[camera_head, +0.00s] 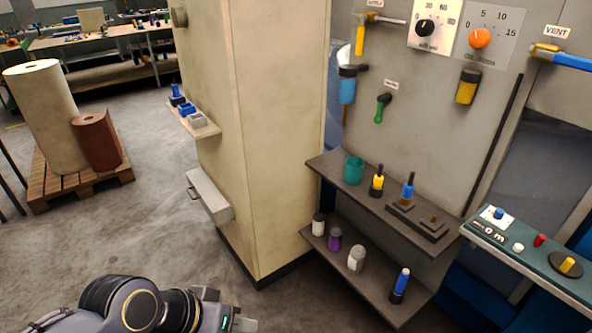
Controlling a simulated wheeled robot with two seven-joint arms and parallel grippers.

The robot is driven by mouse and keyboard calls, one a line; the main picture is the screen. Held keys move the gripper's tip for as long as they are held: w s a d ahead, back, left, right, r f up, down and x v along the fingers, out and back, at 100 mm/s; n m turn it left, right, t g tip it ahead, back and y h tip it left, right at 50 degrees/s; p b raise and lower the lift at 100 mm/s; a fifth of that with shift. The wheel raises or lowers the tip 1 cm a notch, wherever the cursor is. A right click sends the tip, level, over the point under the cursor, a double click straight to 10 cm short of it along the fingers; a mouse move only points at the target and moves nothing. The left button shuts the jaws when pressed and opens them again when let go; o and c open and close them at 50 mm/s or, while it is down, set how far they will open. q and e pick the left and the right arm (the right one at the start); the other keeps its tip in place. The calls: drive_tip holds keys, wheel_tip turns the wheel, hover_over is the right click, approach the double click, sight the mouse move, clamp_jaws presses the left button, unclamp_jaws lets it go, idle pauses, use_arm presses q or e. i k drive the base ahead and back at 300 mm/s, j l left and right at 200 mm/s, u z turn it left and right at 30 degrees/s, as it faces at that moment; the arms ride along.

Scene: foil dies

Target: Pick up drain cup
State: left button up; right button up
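A teal, see-through cup (353,170), which looks like the drain cup, stands upright at the left part of the upper grey shelf (327,166) on the machine's wall. Nothing is touching it from my side. My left gripper (240,322) is low in the view, left of the shelves and well short of the cup. Its fingertips are cut off by the bottom edge, so I cannot see whether it is open. My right gripper does not show.
Beside the cup stand a yellow-topped tool (377,182) and a blue-handled tool (407,189). The lower shelf (375,290) holds several small bottles. A beige column (262,140) rises left of the shelves. A control panel (545,258) juts out at right. Open floor lies left.

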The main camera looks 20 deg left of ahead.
sight(354, 171)
drive_tip(key=u, duration=0.25)
drive_tip(key=i+u, duration=0.3)
drive_tip(key=i, duration=0.2)
drive_tip(key=i+l+u, duration=0.1)
drive_tip(key=i+u, duration=0.15)
drive_tip(key=i, duration=0.25)
drive_tip(key=i+l+u, duration=0.3)
drive_tip(key=i, duration=0.2)
drive_tip(key=j, duration=0.1)
